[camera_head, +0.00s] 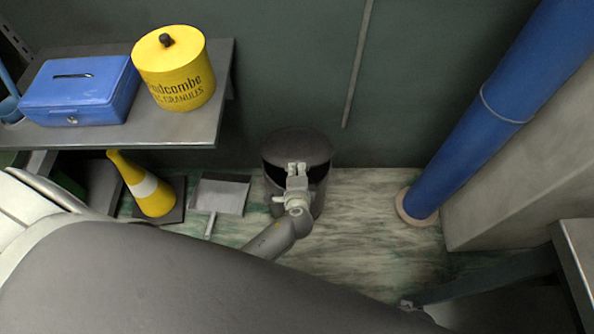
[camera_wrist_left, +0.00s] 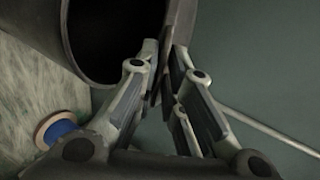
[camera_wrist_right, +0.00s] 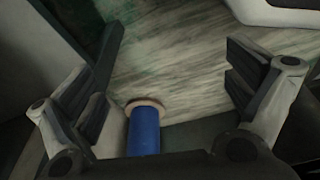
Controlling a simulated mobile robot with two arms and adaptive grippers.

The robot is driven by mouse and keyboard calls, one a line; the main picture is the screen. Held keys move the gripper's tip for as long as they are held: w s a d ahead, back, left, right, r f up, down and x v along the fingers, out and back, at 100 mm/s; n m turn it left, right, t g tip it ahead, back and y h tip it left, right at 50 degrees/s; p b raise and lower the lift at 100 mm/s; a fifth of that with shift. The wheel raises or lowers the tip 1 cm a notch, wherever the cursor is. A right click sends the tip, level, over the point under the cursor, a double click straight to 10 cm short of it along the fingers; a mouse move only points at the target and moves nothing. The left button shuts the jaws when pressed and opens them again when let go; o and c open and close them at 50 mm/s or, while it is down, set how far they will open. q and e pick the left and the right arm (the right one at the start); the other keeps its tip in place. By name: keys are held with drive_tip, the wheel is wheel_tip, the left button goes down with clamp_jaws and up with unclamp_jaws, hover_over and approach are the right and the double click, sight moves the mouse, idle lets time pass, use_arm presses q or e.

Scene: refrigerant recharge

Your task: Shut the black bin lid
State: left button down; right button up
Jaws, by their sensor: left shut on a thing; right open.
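The black bin (camera_head: 320,190) stands on the floor against the back wall. Its round lid (camera_head: 297,145) is raised at the front, with a dark gap below it. In the left wrist view, the bin (camera_wrist_left: 40,25) shows its dark open mouth, with the lid (camera_wrist_left: 181,18) beside it. My left gripper (camera_head: 296,168) is at the front of the lid; in the left wrist view its fingers (camera_wrist_left: 164,85) are shut on the lid's edge. My right gripper (camera_wrist_right: 170,85) is open and empty above the floor, away from the bin.
A shelf (camera_head: 180,130) at left holds a blue cash box (camera_head: 80,92) and a yellow tub (camera_head: 175,80). A blue pipe (camera_head: 460,150) rises at right. Floor (camera_head: 365,215) right of the bin is clear.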

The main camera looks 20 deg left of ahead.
use_arm(q)
wheel_tip(320, 180, down, 8)
drive_tip(key=s+b, duration=0.2)
drive_tip(key=b, duration=0.5)
drive_tip(key=shift+s+d+f, duration=0.2)
drive_tip(key=shift+d+f, duration=0.05)
drive_tip(key=shift+d, duration=0.2)
use_arm(e)
wheel_tip(320, 180, up, 19)
drive_tip(key=w+t, duration=0.1)
drive_tip(key=w, duration=0.1)
drive_tip(key=shift+r, duration=0.15)
use_arm(q)
drive_tip(key=c, duration=1.7)
unclamp_jaws()
drive_tip(key=shift+o, duration=0.2)
